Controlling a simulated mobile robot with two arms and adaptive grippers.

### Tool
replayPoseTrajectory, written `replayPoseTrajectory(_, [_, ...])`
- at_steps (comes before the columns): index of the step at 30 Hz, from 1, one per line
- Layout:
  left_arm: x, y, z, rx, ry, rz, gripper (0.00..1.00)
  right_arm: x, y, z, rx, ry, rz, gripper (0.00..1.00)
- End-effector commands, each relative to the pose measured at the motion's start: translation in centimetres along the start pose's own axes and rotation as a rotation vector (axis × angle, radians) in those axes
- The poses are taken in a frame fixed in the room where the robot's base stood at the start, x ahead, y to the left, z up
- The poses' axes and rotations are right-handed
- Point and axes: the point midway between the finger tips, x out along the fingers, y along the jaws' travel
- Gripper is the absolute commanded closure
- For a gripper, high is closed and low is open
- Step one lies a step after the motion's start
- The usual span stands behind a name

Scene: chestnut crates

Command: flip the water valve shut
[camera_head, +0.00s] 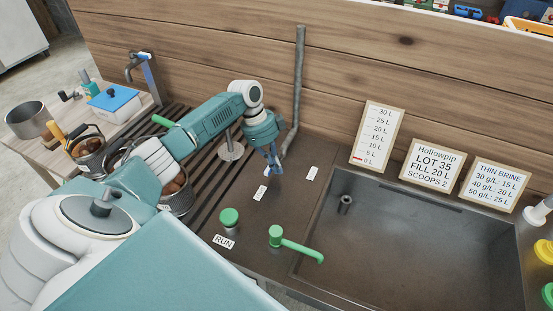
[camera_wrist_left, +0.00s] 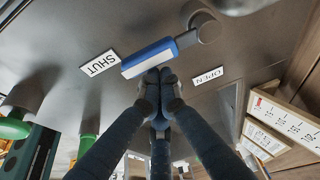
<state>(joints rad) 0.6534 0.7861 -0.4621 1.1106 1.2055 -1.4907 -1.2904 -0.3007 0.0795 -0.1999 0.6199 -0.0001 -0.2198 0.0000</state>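The water valve has a blue lever (camera_wrist_left: 149,58) on a grey pivot (camera_wrist_left: 205,27), seen in the left wrist view. The lever reaches from the pivot toward the SHUT label (camera_wrist_left: 100,63), its free end close beside that label. The OPEN label (camera_wrist_left: 209,75) lies on the other side. My left gripper (camera_wrist_left: 158,80) has its fingertips together, right at the lever's long edge; I cannot tell whether they touch it. Nothing shows between them. In the head view my left gripper (camera_head: 273,168) points down at the counter and mostly hides the lever. My right gripper is not in view.
A grey pipe (camera_head: 296,90) rises behind the gripper. A green button (camera_head: 229,217) with a RUN label (camera_head: 223,241) and a green-handled tap (camera_head: 295,245) stand nearer. The sink (camera_head: 430,235) is at right, apparently empty. Baskets of chestnuts (camera_head: 178,197) are at left.

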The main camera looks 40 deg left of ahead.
Motion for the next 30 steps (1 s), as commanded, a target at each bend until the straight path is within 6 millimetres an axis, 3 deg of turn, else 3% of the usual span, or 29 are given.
replayPoseTrajectory(7, [0.8,0.7,-4.2,0.000,0.005,-0.001,1.00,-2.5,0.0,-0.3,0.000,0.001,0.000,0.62])
replayPoseTrajectory(9, [-0.8,0.3,-3.5,-0.002,0.002,-0.009,1.00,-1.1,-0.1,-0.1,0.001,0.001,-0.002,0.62])
replayPoseTrajectory(18, [-6.9,0.3,-3.6,-0.003,0.003,-0.006,1.00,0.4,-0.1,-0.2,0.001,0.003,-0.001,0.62])
replayPoseTrajectory(24, [-8.6,0.3,-3.6,-0.003,0.004,-0.003,1.00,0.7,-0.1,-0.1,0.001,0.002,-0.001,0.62])
replayPoseTrajectory(30, [-8.8,0.4,-3.6,-0.003,0.003,-0.001,1.00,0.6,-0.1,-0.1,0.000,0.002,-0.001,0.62])
